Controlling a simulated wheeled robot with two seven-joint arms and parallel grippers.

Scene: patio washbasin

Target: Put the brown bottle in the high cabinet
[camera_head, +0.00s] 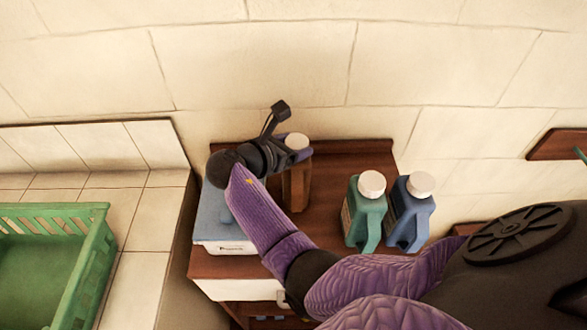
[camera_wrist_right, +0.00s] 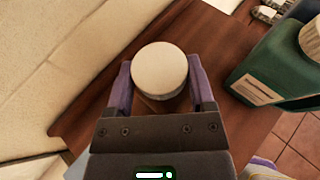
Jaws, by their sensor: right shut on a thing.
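The brown bottle (camera_head: 297,188) with a white cap stands upright on a dark wooden cabinet top (camera_head: 330,155), near the wall. My right gripper (camera_head: 288,156) reaches it from the left in the head view and is shut on it just below the cap. In the right wrist view, the round cap of the brown bottle (camera_wrist_right: 160,70) sits between the two purple fingers of my right gripper (camera_wrist_right: 160,82). The bottle's body is mostly hidden there. My left gripper is not in view. I cannot tell which furniture is the high cabinet.
A green bottle (camera_head: 364,212) and a blue bottle (camera_head: 411,208) stand right of the brown one. A blue-and-white box (camera_head: 222,246) is at the left. A green crate (camera_head: 103,235) sits on the tiled counter (camera_head: 140,262). A wooden ledge (camera_head: 556,144) shows far right.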

